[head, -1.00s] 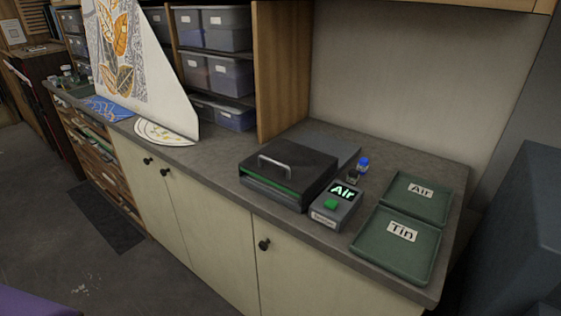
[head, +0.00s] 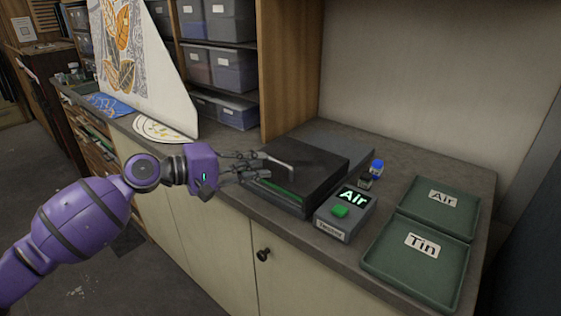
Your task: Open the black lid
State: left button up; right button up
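The black lid (head: 312,175) lies shut on a low box with a green strip (head: 283,192) along its front, on the counter. A grey bar handle (head: 290,166) stands on the lid. My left gripper (head: 262,165), on a purple arm from the left, is at the left end of the handle, partly overlapping it in the head view. Its fingers look spread apart, and I cannot tell whether they touch the handle. My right gripper is not in view.
A small device (head: 345,212) with a lit "Air" display and green button stands right of the box. Green trays marked Air (head: 449,197) and Tin (head: 403,277) lie further right. Shelves with bins (head: 232,70) stand behind.

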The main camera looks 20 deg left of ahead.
aim_at(273, 160)
pick_arm(q)
jog(key=x, duration=0.5)
jog(key=shift+w+d+p, duration=0.25)
jog(key=shift+p, duration=0.1)
jog(key=shift+f, duration=0.1)
grip_shut()
